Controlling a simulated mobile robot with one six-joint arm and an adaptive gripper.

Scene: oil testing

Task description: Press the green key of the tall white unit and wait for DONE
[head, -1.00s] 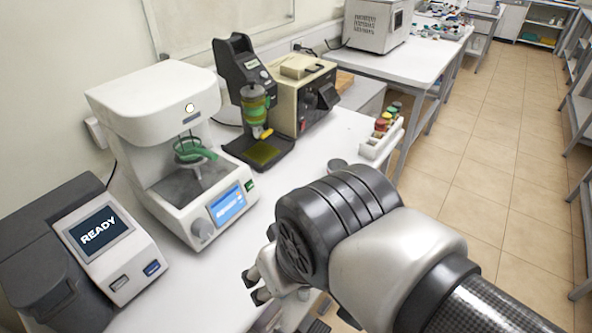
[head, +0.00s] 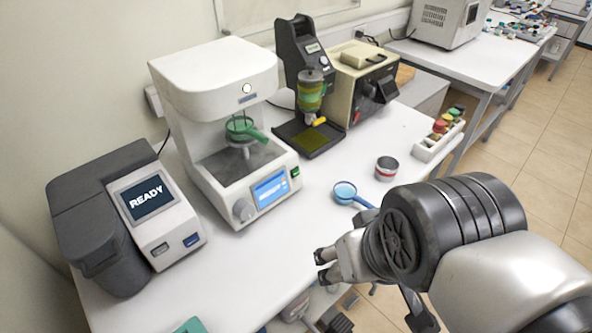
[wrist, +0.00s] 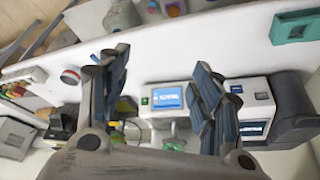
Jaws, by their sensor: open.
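The tall white unit (head: 215,75) stands on the white bench, left of centre in the head view. Its small green key (head: 295,172) is at the right of the blue screen (head: 270,189), whose text is too small to read. A green-handled cup (head: 242,130) sits inside the unit. My gripper (head: 323,266) is open and empty near the bench's front edge, apart from the unit and to the right of it. In the wrist view, the blue screen (wrist: 167,97) and green key (wrist: 145,101) show beyond my spread fingers (wrist: 160,66).
A dark grey unit (head: 100,205) reading READY stands to the left. A blue-handled dish (head: 345,192) and a red-banded tin (head: 386,168) lie between the white unit and my arm. A black stand (head: 300,60) and beige device (head: 365,75) are behind. Bare bench fronts the unit.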

